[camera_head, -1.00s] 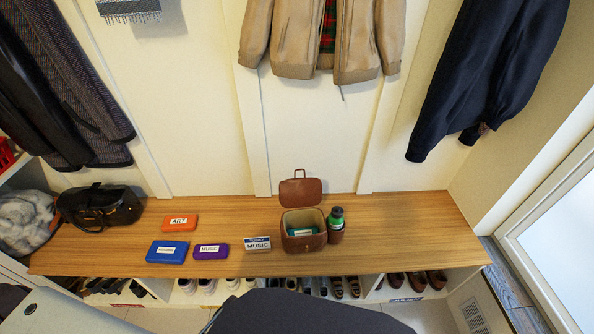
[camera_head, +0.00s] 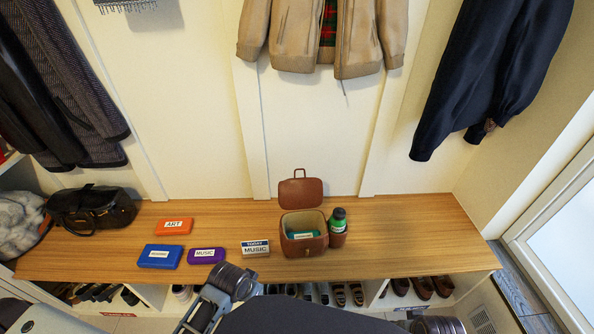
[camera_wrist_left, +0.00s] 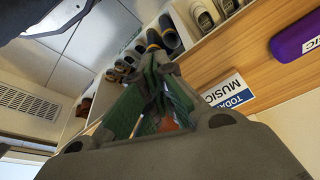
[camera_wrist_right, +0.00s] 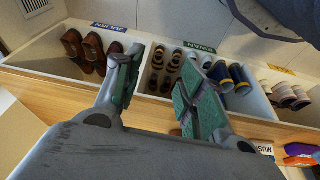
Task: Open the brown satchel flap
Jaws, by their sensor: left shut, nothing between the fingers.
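The brown satchel (camera_head: 304,246) stands on the wooden bench in the head view. Its flap (camera_head: 300,192) is raised and leans back towards the wall, so the top is open. A green case (camera_head: 303,235) lies inside, and a green bottle (camera_head: 338,221) stands in its right side pocket. My left gripper (camera_wrist_left: 158,88) is shut and empty in the left wrist view; a small reddish-brown patch shows behind its fingers, too covered to identify. My right gripper (camera_wrist_right: 160,72) has its fingers apart with nothing between them, in front of the shoe cubbies. Both grippers are apart from the flap.
On the bench (camera_head: 420,235), left of the satchel, are a TODAY MUSIC sign (camera_head: 255,247), a purple case (camera_head: 206,255), a blue case (camera_head: 163,256), an orange case (camera_head: 174,226) and a black bag (camera_head: 92,207). Coats hang above. The bench right of the satchel is clear.

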